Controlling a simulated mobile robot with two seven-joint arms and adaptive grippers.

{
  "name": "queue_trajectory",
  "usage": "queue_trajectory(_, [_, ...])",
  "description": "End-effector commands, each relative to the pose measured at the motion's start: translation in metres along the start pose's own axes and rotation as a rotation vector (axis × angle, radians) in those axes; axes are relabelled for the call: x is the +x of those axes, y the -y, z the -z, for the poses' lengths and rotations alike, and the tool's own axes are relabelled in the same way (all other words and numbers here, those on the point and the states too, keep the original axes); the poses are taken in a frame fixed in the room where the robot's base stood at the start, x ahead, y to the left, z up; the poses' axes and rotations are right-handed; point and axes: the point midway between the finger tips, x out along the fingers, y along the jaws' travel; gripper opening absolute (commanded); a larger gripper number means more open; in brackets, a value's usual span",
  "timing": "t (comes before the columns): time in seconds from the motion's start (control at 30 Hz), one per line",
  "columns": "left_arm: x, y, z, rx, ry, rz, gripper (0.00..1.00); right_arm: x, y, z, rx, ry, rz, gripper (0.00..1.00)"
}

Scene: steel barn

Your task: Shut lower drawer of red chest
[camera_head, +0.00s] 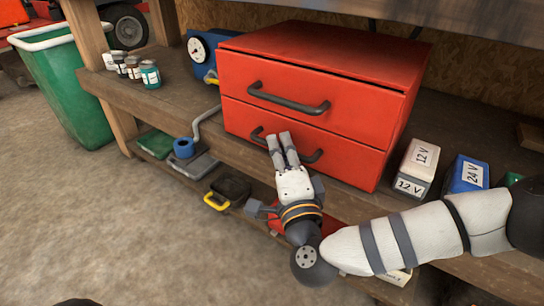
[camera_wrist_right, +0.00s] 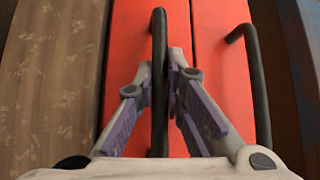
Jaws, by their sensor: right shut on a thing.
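The red chest (camera_head: 330,48) stands on the wooden bench and has two drawers with black bar handles. The front of the lower drawer (camera_head: 240,117) looks about flush with the upper drawer (camera_head: 235,75); a small gap would be hard to see. My right gripper (camera_head: 282,141) is shut on the lower drawer handle (camera_head: 312,157), near its middle. In the right wrist view the lower handle (camera_wrist_right: 158,45) runs between the fingers (camera_wrist_right: 160,85), and the upper handle (camera_wrist_right: 258,85) is free to the right. My left gripper is not in view.
Battery boxes, one white (camera_head: 418,163) and one blue (camera_head: 465,175), stand right of the chest. A blue device with a gauge (camera_head: 205,52) and several small jars (camera_head: 150,74) stand to the left. A lower shelf holds tools and cases (camera_head: 228,189). Open floor lies in front.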

Motion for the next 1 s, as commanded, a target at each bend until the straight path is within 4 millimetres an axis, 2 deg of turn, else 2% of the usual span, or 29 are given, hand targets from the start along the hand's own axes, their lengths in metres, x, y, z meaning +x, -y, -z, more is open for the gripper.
queue_trajectory(0.3, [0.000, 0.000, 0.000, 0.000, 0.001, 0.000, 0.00, 0.004, -0.001, 0.005, -0.003, -0.006, -0.001, 0.00])
queue_trajectory(0.33, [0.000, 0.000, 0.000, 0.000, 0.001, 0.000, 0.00, 0.004, -0.001, 0.005, -0.003, -0.006, -0.001, 0.17])
queue_trajectory(0.4, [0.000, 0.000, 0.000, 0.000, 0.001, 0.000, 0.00, 0.004, -0.001, 0.005, -0.003, -0.006, -0.001, 0.32])
queue_trajectory(0.77, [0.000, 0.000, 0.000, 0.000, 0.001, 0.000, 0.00, 0.001, -0.001, 0.004, -0.002, -0.003, -0.001, 0.32])
queue_trajectory(0.87, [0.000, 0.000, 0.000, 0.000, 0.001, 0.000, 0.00, -0.013, -0.002, 0.002, -0.001, 0.000, -0.002, 0.32])
queue_trajectory(1.0, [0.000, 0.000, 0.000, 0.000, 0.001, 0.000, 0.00, -0.051, -0.002, 0.002, 0.000, 0.001, -0.004, 0.32])
